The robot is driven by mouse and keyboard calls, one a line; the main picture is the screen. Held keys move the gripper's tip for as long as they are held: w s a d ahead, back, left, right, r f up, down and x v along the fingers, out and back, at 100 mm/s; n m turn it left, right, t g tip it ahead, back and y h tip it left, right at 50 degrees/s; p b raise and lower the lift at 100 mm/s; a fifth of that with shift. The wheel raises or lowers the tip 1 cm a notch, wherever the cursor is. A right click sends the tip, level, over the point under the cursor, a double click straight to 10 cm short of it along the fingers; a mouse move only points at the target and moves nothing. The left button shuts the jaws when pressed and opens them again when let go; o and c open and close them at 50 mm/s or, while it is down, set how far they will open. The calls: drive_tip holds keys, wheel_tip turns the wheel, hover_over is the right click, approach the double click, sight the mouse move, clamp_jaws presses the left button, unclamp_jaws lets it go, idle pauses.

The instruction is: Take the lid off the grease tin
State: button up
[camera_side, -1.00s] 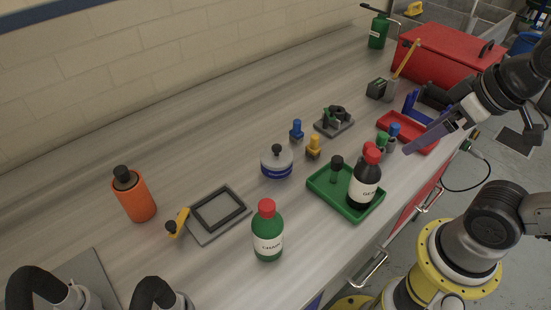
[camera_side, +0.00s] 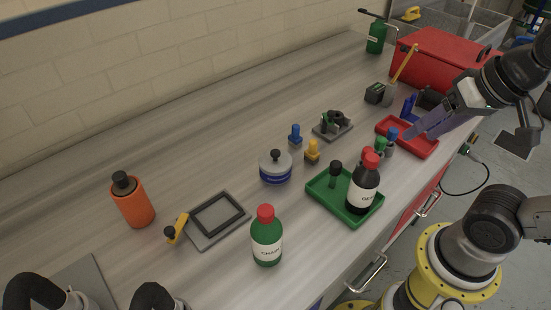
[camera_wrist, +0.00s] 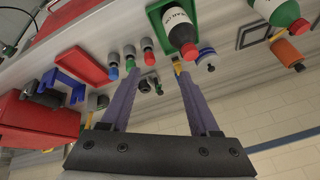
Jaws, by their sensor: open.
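The grease tin (camera_side: 276,168) is a short round white tin with a blue band, standing upright on the bench in the middle of the side view. Its lid (camera_side: 276,155) sits on top and has a black knob. The tin also shows small in the wrist view (camera_wrist: 206,56), beyond the fingertips and to the right. My gripper (camera_side: 420,132) is to the right of the tin, above the bench near the red tray, well apart from the tin. In the wrist view its two purple fingers (camera_wrist: 157,72) are spread with nothing between them.
A green tray (camera_side: 318,199) with a dark red-capped bottle (camera_side: 364,190) stands right of the tin. Blue (camera_side: 295,135) and yellow (camera_side: 312,151) knobbed pieces stand close behind it. A green bottle (camera_side: 267,240) is in front. A red tray (camera_side: 425,148) lies near my gripper.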

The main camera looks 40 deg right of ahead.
drive_tip(key=w+a+r+m, duration=0.1)
drive_tip(key=w+r+m, duration=0.35)
drive_tip(key=m, duration=0.25)
drive_tip(key=m+g+y, duration=0.1)
drive_tip(key=m+g, duration=0.4)
drive_tip(key=m, duration=0.5)
hover_over(275, 151)
drive_tip(key=s, duration=0.1)
wheel_tip(275, 151, down, 12)
drive_tip(key=shift+r, duration=0.1)
drive_tip(key=shift+w+d+f, duration=0.1)
drive_tip(key=shift+w+f, duration=0.1)
drive_tip(key=shift+f, duration=1.45)
drive_tip(key=shift+w+f, duration=0.15)
drive_tip(key=shift+f, duration=1.45)
drive_tip(key=shift+c, duration=0.4)
clamp_jaws()
